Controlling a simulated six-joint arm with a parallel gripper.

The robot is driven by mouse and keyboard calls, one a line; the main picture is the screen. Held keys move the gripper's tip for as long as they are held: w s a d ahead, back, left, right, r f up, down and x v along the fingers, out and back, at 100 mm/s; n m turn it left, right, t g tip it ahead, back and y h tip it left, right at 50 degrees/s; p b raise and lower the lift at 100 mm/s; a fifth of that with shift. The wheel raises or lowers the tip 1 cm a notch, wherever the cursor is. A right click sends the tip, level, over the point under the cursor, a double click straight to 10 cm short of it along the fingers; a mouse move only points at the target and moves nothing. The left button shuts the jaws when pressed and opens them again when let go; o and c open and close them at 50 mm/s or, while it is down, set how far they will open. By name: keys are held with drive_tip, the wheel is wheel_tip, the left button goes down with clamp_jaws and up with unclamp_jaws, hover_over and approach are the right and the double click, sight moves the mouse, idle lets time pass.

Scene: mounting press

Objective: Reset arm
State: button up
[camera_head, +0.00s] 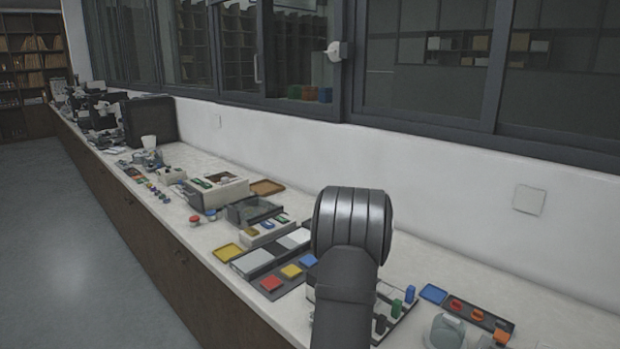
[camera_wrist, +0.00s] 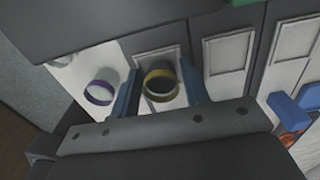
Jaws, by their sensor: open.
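My gripper (camera_wrist: 160,70) shows in the wrist view, with its two blue-grey fingers spread apart and nothing clamped between them. A round cup-like piece with a yellow band (camera_wrist: 161,82) appears between the fingers, on a pale panel. I cannot tell how far below the fingers it is. A similar white piece with a purple band (camera_wrist: 102,87) is to the left of the left finger. In the head view my dark arm rises in front of the bench and hides part of it; my gripper is not seen there.
The long white bench (camera_head: 480,275) runs along the wall, crowded with trays and parts. A dark tray with red and orange pieces (camera_head: 477,315) lies right of my arm. Red, yellow and blue tiles (camera_head: 290,271) lie left of it. Pale framed panels (camera_wrist: 230,55) show in the wrist view.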

drive_tip(key=shift+w+a, duration=0.75)
drive_tip(key=shift+a, duration=0.05)
wheel_tip(320, 180, up, 22)
drive_tip(key=s+a+t, duration=0.1)
drive_tip(key=s+a, duration=0.1)
drive_tip(key=shift+s+a+f+h, duration=0.2)
drive_tip(key=shift+s+h, duration=0.1)
drive_tip(key=shift+s, duration=0.1)
idle(0.8)
drive_tip(key=shift+g, duration=0.5)
drive_tip(key=w+d+f, duration=0.1)
drive_tip(key=f, duration=0.9)
drive_tip(key=w+d+f, duration=0.1)
drive_tip(key=f, duration=0.4)
drive_tip(key=shift+w+d+f, duration=0.35)
